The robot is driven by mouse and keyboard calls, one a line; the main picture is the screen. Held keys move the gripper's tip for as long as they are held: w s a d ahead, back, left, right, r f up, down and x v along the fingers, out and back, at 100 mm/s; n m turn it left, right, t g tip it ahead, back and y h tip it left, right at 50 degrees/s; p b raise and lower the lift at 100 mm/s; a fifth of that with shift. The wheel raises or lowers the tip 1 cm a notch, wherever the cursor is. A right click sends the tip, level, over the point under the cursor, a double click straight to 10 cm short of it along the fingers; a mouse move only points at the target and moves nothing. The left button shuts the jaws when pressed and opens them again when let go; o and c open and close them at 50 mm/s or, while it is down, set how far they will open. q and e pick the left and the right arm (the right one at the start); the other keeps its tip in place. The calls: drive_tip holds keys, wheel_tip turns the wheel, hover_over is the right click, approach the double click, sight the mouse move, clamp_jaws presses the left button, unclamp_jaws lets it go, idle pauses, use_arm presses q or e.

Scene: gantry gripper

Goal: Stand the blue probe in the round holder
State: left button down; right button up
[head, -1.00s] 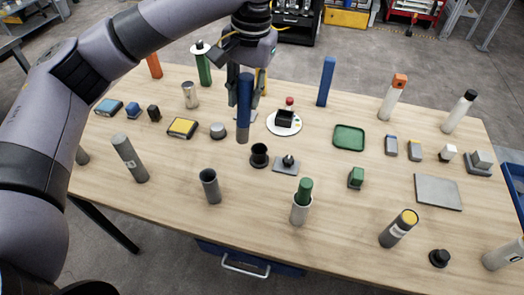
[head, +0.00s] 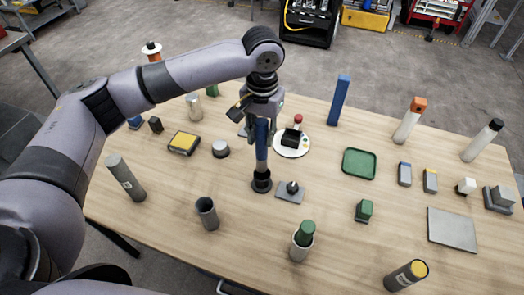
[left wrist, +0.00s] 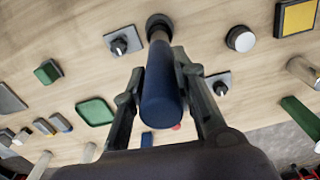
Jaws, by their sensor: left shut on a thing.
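The blue probe (head: 262,133) has a blue upper body and a grey lower part. My left gripper (head: 262,122) is shut on its blue part and holds it upright. The black round holder (head: 261,183) stands on the table directly below. The probe's grey end meets the holder's mouth; how deep it sits inside is hard to tell. In the left wrist view, the blue probe (left wrist: 162,98) lies between the fingers (left wrist: 160,100) and points at the round holder (left wrist: 158,22). My right gripper is not in view.
A small plate with a black knob (head: 290,191) lies close right of the holder. A grey open tube (head: 207,214) stands front left, a green-topped cylinder (head: 302,241) in front. A white round base (head: 291,146) is behind. A green tray (head: 359,163) lies to the right.

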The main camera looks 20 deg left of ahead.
sight(262, 154)
use_arm(q)
wheel_tip(262, 154, down, 4)
drive_tip(key=shift+w+r, duration=0.15)
drive_tip(key=shift+r, duration=0.05)
drive_tip(key=shift+f+p, duration=0.3)
drive_tip(key=shift+f, duration=0.05)
wheel_tip(262, 154, down, 3)
drive_tip(key=shift+f+p, duration=0.15)
drive_tip(key=shift+p, duration=0.15)
drive_tip(key=shift+f, duration=0.15)
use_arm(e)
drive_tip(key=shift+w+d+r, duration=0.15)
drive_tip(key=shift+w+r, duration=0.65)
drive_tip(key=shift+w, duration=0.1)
use_arm(q)
drive_tip(key=c, duration=1.8)
unclamp_jaws()
drive_tip(key=shift+f, duration=0.15)
drive_tip(key=o, duration=0.5)
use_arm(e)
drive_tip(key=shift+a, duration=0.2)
